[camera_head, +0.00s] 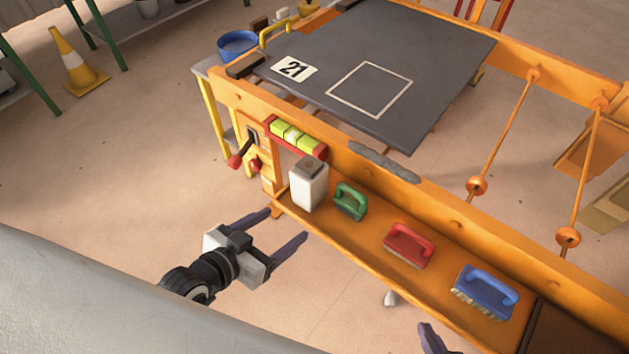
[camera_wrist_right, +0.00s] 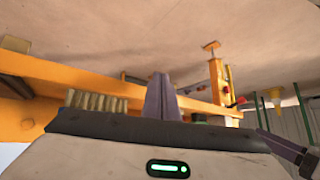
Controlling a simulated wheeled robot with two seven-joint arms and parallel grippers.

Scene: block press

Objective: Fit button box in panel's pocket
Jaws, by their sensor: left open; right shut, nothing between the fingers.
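A red-framed strip of yellow-green buttons (camera_head: 296,137), which looks like the button box, sits at the left end of the orange frame (camera_head: 440,195). A pale upright box with a brown top (camera_head: 308,187) stands below it on the orange shelf; I cannot tell whether either is seated in a pocket. My left gripper (camera_head: 287,226) is open and empty, left of and in front of the pale box, apart from it. My right gripper shows only as a dark finger at the bottom edge of the head view (camera_head: 432,340); in the wrist view (camera_wrist_right: 162,85) its fingers are together and empty.
A green brush (camera_head: 350,200), red brush (camera_head: 408,245) and blue brush (camera_head: 486,290) stand along the shelf. Red-knobbed levers (camera_head: 236,160) project at the frame's left end. A dark plate marked 21 (camera_head: 440,60) lies behind. Bristles (camera_wrist_right: 97,101) show beside my right fingers.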

